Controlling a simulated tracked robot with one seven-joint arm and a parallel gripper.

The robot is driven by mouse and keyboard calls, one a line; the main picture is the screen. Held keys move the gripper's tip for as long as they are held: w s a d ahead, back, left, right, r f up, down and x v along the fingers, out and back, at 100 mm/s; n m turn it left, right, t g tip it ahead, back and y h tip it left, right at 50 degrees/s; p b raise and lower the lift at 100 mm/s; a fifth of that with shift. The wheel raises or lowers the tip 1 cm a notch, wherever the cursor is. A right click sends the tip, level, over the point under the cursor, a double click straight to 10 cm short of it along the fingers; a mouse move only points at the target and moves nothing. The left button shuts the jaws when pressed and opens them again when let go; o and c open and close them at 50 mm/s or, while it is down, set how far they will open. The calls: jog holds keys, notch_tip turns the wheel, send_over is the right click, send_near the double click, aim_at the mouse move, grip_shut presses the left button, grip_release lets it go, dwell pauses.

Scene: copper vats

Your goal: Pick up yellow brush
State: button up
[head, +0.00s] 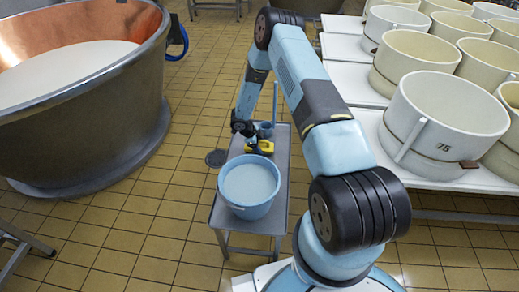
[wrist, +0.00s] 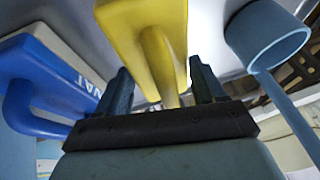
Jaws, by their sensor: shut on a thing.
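The yellow brush (head: 265,147) is by the small metal table's far half, beyond a blue bucket of white liquid. In the wrist view the yellow brush (wrist: 150,45) stands between the two dark fingers of my gripper (wrist: 163,85), its narrow part running down between them. My gripper (head: 246,134) is shut on the brush, and in the head view it partly hides it. I cannot tell whether the brush touches the table.
The blue bucket (head: 249,188) stands on the metal table (head: 281,200). A blue long-handled scoop (wrist: 268,36) and a blue item (wrist: 45,85) flank the gripper. A copper vat (head: 95,110) is at left. White tubs (head: 445,122) stand on tables at right.

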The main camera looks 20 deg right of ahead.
jog(key=c, duration=0.5)
jog(key=shift+r, duration=5)
